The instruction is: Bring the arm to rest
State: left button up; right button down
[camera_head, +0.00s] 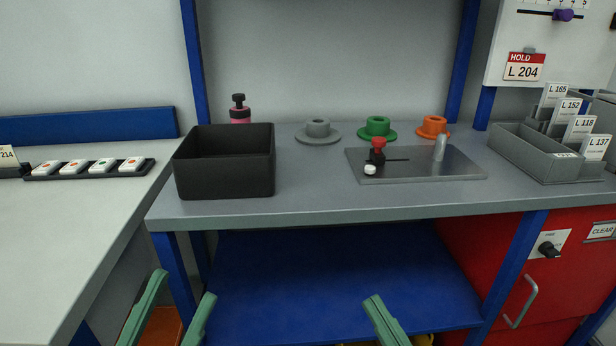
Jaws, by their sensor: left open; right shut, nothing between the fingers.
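My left gripper (185,284) is at the lower left of the head view, in front of the bench and below its top. Its two green fingers are apart with nothing between them. My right gripper (374,299) is at the bottom centre, in front of the blue lower shelf. Its green fingers are together and hold nothing. Both grippers are clear of the things on the bench. The rest of both arms is outside the picture.
The grey bench (330,208) carries a black bin (225,175), a metal plate (430,168) with a red knob (379,143), several flanged spools and a grey card tray (535,160). A white table (60,230) stands left, a red cabinet (560,285) right.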

jog(key=s+d+r+n+t+y+p, duration=0.1)
jog(key=s+d+r+n, duration=0.15)
jog(key=r, duration=0.25)
jog(key=s+d+r+n+t+p, duration=0.1)
jog(key=s+r, duration=0.2)
jog(key=r, duration=0.3)
pick_arm(q)
jog(key=w+a+f+n+g+y+p, duration=0.4)
jog(key=w+f+n+y+p, duration=0.5)
jog(key=p, duration=0.6)
pick_arm(e)
jog(key=w+d+f+m+g+h, duration=0.2)
jog(key=w+f+m+g+h, duration=0.35)
jog(key=f+m+h, duration=0.3)
pick_arm(q)
jog(key=s+f+n+g+y+p, duration=0.1)
jog(key=s+f+g+y+p, duration=0.3)
jog(key=s+f+g+p, duration=0.4)
jog(key=s+f+p, duration=0.2)
jog(key=s, duration=0.1)
jog(key=shift+f+n+g+p, duration=0.3)
jog(key=shift+n+g+p, duration=0.1)
pick_arm(e)
jog(key=s+d+f+m+g+h, duration=0.1)
jog(key=s+d+f+g+h, duration=0.1)
jog(key=s+f+g, duration=0.5)
notch_tip(320, 180, down, 5)
jog(key=shift+s+m+h, duration=0.4)
jog(key=shift+s+h, duration=0.05)
jog(key=shift+s, duration=0.35)
